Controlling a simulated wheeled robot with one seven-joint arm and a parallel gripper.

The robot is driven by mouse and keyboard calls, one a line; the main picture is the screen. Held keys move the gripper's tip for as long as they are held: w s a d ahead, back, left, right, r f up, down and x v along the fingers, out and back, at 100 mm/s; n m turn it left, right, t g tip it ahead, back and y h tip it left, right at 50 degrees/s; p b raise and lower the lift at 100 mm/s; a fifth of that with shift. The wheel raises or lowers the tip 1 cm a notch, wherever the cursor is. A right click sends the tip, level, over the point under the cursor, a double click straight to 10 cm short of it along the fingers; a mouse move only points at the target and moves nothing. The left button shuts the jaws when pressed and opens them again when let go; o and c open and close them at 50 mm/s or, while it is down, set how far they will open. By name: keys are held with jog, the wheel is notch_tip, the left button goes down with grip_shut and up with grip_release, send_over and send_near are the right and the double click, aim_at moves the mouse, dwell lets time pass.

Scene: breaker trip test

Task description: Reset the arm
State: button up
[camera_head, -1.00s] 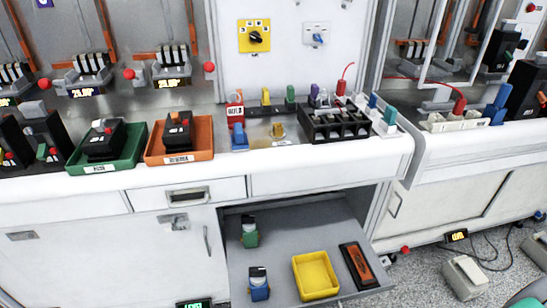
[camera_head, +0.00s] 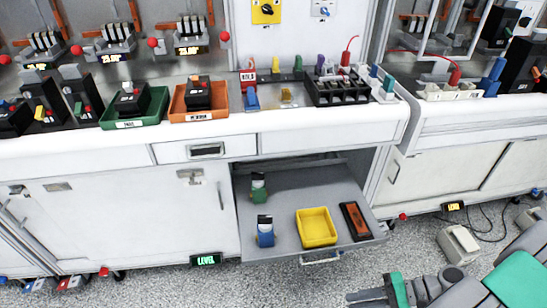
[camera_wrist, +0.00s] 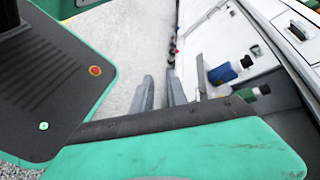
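My arm reaches in from the lower right of the head view, grey with green covers. My gripper (camera_head: 366,298) is low over the floor, in front of and to the right of the open drawer (camera_head: 280,217). In the wrist view its two grey fingers (camera_wrist: 160,92) stand apart with nothing between them, so it is open and empty. My dark and green base fills the left of the wrist view. A green arm cover crosses the bottom and hides part of the scene.
The drawer holds a green device (camera_head: 258,188), a blue device (camera_head: 265,232), a yellow tray (camera_head: 317,240) and an orange-black case (camera_head: 355,221). The white bench (camera_head: 330,133) carries green and orange trays with breakers. A grey box (camera_head: 461,246) and cables lie on the floor at right.

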jog(key=w+a+r+n+t+h+p, duration=0.1)
jog(key=r+h+p, duration=0.3)
jog(key=r, duration=0.7)
jog(key=w+a+r+n+t+h+p, duration=0.1)
jog(key=a+r+n+h+p, duration=0.3)
jog(key=r, duration=0.8)
jog(key=w+a+r+n+h+p, duration=0.2)
jog(key=r+h+p, duration=0.3)
jog(key=r, duration=0.6)
jog(key=shift+w+a+r+t, duration=0.25)
jog(key=shift+w+r+t, duration=0.15)
jog(key=shift+w, duration=0.45)
jog(key=shift+o, duration=0.4)
